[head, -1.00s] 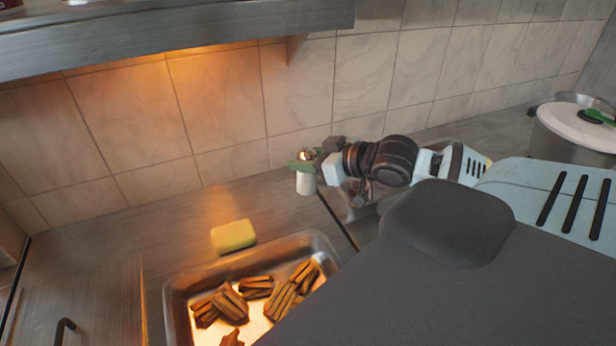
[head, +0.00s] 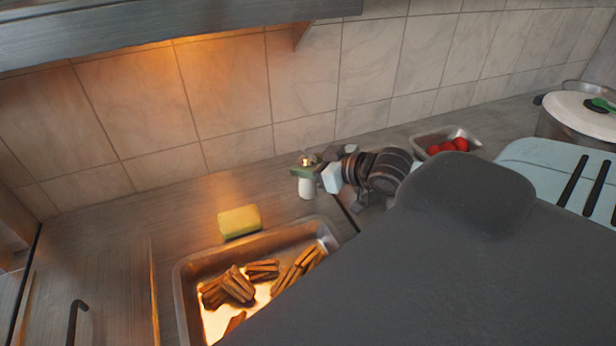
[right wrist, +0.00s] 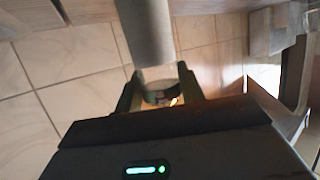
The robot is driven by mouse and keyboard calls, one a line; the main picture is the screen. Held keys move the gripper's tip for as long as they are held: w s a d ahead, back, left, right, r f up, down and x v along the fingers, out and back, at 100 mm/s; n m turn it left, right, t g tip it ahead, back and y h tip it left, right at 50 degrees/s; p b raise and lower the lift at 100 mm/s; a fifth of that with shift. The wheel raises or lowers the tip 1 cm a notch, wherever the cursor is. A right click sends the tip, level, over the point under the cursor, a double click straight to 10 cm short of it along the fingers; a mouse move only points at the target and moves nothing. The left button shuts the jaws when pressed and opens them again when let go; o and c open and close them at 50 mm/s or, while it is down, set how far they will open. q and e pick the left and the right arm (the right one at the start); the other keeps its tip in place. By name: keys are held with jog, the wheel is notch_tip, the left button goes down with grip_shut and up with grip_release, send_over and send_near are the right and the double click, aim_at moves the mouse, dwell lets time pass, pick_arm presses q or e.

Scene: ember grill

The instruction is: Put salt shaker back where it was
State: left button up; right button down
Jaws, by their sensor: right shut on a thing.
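The salt shaker (head: 306,188) is a small pale cylinder, upright at the back of the counter near the tiled wall. My right gripper (head: 308,168) is shut around its upper part. I cannot tell whether its base touches the counter. In the right wrist view, the shaker (right wrist: 147,35) shows as a grey cylinder running up from between the two fingers of the right gripper (right wrist: 160,90). My left gripper is not in view.
A metal tray (head: 183,290) with grilled wood-like pieces stands in front of the shaker. A yellow sponge (head: 239,220) lies behind the tray. A metal dish with red items (head: 455,145) and a lidded pot (head: 575,120) stand at the right. A shelf (head: 150,28) overhangs the left.

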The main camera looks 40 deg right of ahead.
jog(key=shift+f, duration=1.8)
jog(key=shift+f, duration=0.15)
jog(key=c, duration=0.9)
grip_release()
jog(key=shift+s+d+r, duration=0.15)
jog(key=shift+s+r, duration=0.05)
jog(key=shift+s, duration=0.35)
jog(key=shift+v, duration=5.4)
jog(key=shift+r, duration=0.15)
